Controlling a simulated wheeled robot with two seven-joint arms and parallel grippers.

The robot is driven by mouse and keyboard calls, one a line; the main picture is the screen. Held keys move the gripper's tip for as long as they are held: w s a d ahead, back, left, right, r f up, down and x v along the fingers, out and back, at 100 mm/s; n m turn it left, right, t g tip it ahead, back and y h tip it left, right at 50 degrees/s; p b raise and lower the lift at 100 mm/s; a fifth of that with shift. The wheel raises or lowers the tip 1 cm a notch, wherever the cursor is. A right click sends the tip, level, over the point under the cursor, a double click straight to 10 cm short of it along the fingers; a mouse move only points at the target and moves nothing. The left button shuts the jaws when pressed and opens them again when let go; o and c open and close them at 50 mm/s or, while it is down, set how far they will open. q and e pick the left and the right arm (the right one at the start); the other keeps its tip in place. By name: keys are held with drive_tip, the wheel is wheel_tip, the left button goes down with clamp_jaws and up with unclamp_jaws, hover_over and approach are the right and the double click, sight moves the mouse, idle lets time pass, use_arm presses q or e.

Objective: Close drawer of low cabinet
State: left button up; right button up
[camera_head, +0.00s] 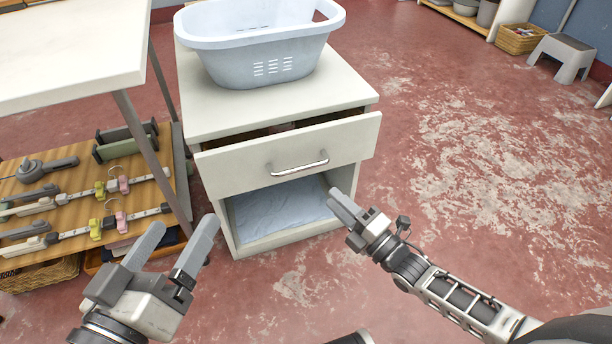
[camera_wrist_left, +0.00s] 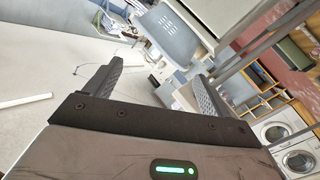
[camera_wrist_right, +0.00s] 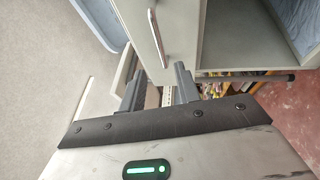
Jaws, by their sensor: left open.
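The low cabinet (camera_head: 215,111) is off-white, and its upper drawer (camera_head: 235,163) is partly open, with a dark gap behind its front. The drawer's metal bar handle (camera_head: 298,166) is at the middle of that front; it also shows in the right wrist view (camera_wrist_right: 158,38). My right gripper (camera_head: 342,205) is in front of the cabinet, below the drawer's right end and apart from the handle. Its fingers show a gap with nothing held in the right wrist view (camera_wrist_right: 158,82). My left gripper (camera_head: 182,233) is open and empty, in front of the cabinet's lower left.
A pale blue laundry basket (camera_head: 262,62) stands on the cabinet top. Below the drawer is an open compartment (camera_head: 280,207) with blue cloth. A white table (camera_head: 75,55) and a wooden shelf with hangers (camera_head: 75,190) crowd the left.

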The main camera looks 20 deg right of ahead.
sight(306, 173)
use_arm(q)
wheel_tip(306, 173, up, 6)
drive_tip(key=w+m+t+h+b, duration=0.2)
drive_tip(key=m+t, duration=0.1)
drive_tip(key=m, duration=0.1)
drive_tip(key=shift+a+t+b, duration=0.3)
drive_tip(key=shift+a+b, duration=0.05)
drive_tip(key=shift+a, duration=0.1)
use_arm(e)
drive_tip(key=x, duration=1)
use_arm(q)
drive_tip(key=shift+f, duration=0.1)
use_arm(e)
clamp_jaws()
